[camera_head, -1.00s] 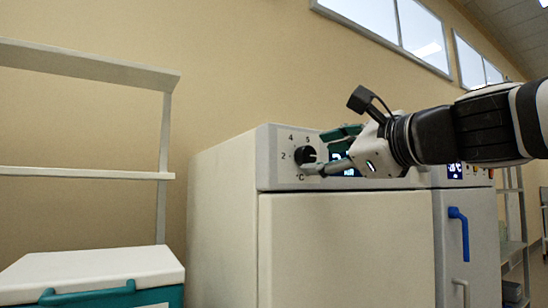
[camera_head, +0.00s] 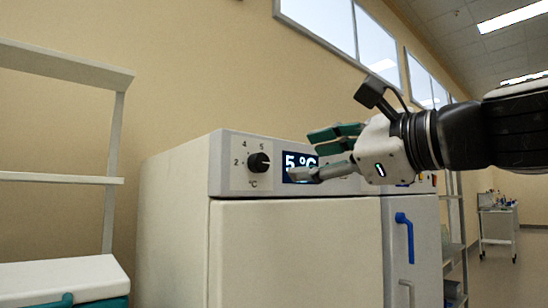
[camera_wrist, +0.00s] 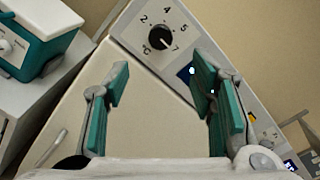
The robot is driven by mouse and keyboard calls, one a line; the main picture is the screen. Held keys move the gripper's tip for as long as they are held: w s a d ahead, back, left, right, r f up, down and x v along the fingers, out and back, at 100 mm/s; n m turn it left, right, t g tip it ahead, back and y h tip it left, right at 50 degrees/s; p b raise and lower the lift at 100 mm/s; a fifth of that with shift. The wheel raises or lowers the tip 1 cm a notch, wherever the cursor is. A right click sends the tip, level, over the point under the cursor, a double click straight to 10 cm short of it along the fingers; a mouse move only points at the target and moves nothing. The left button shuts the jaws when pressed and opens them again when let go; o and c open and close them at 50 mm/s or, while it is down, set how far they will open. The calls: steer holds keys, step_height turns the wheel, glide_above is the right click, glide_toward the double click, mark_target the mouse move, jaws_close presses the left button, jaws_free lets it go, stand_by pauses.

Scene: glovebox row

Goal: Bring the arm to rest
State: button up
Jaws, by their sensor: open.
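My gripper (camera_head: 328,155) is in front of the upper panel of a white cabinet, to the right of a black dial (camera_head: 259,162). Its teal-padded fingers are apart with nothing between them. In the wrist view my gripper (camera_wrist: 158,100) is open, and the dial (camera_wrist: 160,38) is beyond the fingertips, apart from them. The numbers 2, 4, 5 and 7 ring the dial there. The cabinet's display (camera_head: 300,165) reads 5 °C, partly hidden behind my gripper. The white cabinet (camera_head: 290,250) has its door shut.
A second cabinet with a blue handle (camera_head: 404,236) stands to the right. A white-lidded teal box (camera_head: 65,280) is at the lower left, near a shelf rack (camera_head: 60,180). A cart (camera_head: 497,225) stands far right, with open floor near it.

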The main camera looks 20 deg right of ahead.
stand_by(0.3)
steer(key=s+a+f+n+g, duration=0.25)
steer(key=f+n, duration=0.25)
steer(key=f, duration=0.3)
steer(key=s+a+f+n+g, duration=0.2)
steer(key=a+f+n+g, duration=0.2)
steer(key=f, duration=0.4)
steer(key=s+a+f+n+g, duration=0.3)
steer(key=f+n, duration=0.2)
steer(key=f, duration=0.4)
steer(key=s+d+f+n+g+h, duration=0.3)
steer(key=s+f+n+g, duration=0.15)
steer(key=s+f, duration=0.25)
steer(key=s+d+f+n+g+h, duration=0.3)
steer(key=s+f+n, duration=0.2)
steer(key=s+f, duration=0.25)
step_height(320, 180, up, 26)
steer(key=t+p, duration=0.4)
steer(key=p, duration=2)
steer(key=shift+w+r+p, duration=0.2)
steer(key=shift+w+p, duration=0.15)
steer(key=shift+w, duration=0.1)
